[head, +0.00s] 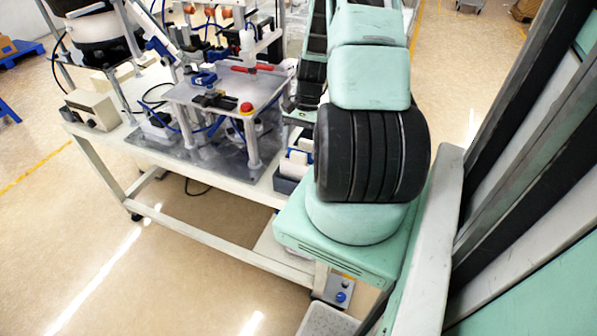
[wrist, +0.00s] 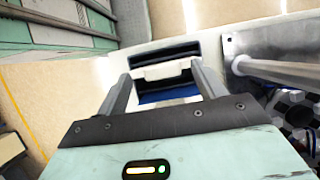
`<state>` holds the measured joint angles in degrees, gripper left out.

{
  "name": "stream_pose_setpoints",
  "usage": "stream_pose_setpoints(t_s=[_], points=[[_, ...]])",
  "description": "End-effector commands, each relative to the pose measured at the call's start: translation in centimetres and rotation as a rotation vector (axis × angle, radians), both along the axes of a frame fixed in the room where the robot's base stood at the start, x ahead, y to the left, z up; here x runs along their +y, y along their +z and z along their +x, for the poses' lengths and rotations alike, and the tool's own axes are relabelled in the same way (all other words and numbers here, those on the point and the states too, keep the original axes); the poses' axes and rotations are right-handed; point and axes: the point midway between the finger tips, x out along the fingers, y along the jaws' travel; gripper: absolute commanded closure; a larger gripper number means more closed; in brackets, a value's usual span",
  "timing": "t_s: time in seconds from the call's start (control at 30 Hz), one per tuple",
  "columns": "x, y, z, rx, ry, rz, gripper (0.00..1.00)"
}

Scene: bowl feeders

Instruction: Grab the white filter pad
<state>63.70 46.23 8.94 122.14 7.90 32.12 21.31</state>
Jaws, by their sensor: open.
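A white filter pad (wrist: 166,70) shows in the wrist view as a pale strip in a dark bin (wrist: 165,50), with a blue surface beside it. My gripper (wrist: 160,74) is open. Its two grey fingers point toward the bin, one on each side of the pad in the picture. I cannot tell whether the fingertips touch the pad or how far above it they are. In the head view the bin (head: 287,184) with white pieces (head: 296,163) sits at the table's right end; my arm hides the gripper there.
A metal plate with a post (wrist: 275,72) stands just right of the bin in the wrist view. In the head view a fixture plate on posts (head: 225,88) with a red knob and blue hoses stands on the white table (head: 85,128). Open floor lies left of the table.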

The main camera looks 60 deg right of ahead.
Motion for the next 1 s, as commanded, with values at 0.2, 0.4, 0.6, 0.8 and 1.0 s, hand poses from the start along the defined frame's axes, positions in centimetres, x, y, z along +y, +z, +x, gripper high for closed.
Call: stream_pose_setpoints(t_s=[0.2,0.4,0.6,0.8,1.0], points=[[0.7,-2.2,0.1,0.002,-0.001,0.003,0.31],[0.9,-3.0,0.1,0.000,0.000,-0.001,0.31],[0.9,-3.0,0.1,0.000,0.000,-0.001,0.45],[0.9,-3.0,0.1,0.000,0.000,-0.001,0.90],[0.9,-3.0,0.1,0.000,0.000,-0.001,0.91]])
